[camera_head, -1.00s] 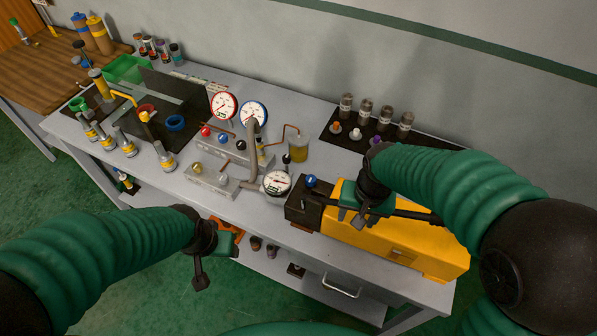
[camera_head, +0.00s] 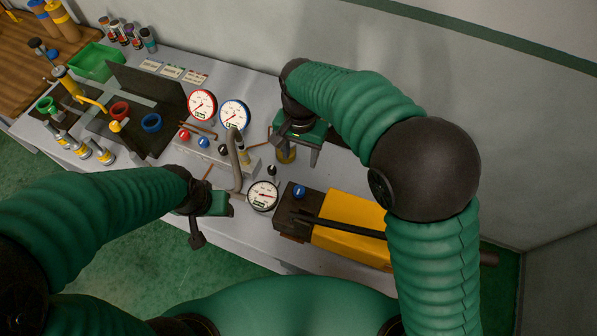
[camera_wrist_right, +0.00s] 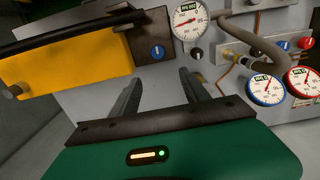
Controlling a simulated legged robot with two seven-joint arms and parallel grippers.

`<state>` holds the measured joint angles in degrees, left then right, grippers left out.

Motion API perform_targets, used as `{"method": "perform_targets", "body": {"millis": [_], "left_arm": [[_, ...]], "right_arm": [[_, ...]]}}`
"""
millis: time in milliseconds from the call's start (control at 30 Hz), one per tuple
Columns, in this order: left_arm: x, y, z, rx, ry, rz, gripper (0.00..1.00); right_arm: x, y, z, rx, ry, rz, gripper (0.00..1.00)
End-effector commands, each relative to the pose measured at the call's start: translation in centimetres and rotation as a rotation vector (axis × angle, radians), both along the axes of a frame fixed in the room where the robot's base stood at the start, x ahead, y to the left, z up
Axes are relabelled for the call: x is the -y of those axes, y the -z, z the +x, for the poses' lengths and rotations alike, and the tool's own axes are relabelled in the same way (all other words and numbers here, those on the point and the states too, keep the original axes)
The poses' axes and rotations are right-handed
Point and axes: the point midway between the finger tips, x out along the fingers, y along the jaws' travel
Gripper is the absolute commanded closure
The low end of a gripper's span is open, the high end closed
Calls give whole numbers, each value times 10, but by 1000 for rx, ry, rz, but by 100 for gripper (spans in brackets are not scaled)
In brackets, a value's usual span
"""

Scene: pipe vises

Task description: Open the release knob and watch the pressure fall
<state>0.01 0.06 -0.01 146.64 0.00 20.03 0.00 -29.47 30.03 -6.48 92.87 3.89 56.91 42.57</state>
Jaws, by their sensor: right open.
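A blue knob (camera_head: 299,191) sits on the dark block at the left end of a yellow pump (camera_head: 345,226); the right wrist view also shows the knob (camera_wrist_right: 157,52). A black-rimmed gauge (camera_head: 263,196) stands just left of the block and shows in the right wrist view (camera_wrist_right: 190,20); its reading is too small to tell surely. My right gripper (camera_head: 302,150) is open and empty, behind the knob and apart from it. Its two fingers (camera_wrist_right: 164,88) show spread in the wrist view. My left gripper (camera_head: 210,215) is left of the gauge; its finger gap is unclear.
A manifold (camera_head: 215,150) carries small red, blue and black knobs. Red-rimmed (camera_head: 202,105) and blue-rimmed (camera_head: 235,115) gauges stand behind it. A grey hose (camera_head: 237,165) rises between them and the black-rimmed gauge. The black pump handle (camera_head: 340,225) lies over the pump.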

Motion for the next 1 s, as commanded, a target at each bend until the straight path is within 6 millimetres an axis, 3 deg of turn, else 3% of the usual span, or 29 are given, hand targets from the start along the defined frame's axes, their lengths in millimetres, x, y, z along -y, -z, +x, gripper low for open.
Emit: {"method": "perform_targets", "body": {"millis": [167,400,600,800,1000], "left_arm": [[0,-10,0,0,1,0,46],[0,-24,0,0,0,0,46],[0,-34,0,0,0,0,46],[0,-37,0,0,0,0,46],[0,-36,0,0,1,0,46]], "right_arm": [[-3,33,0,-8,-1,-5,46],[-4,100,2,-12,-1,-7,46],[-2,144,1,-9,0,-5,46],[-1,163,0,-6,-1,-1,46],[-3,166,2,-6,-1,-2,46]]}}
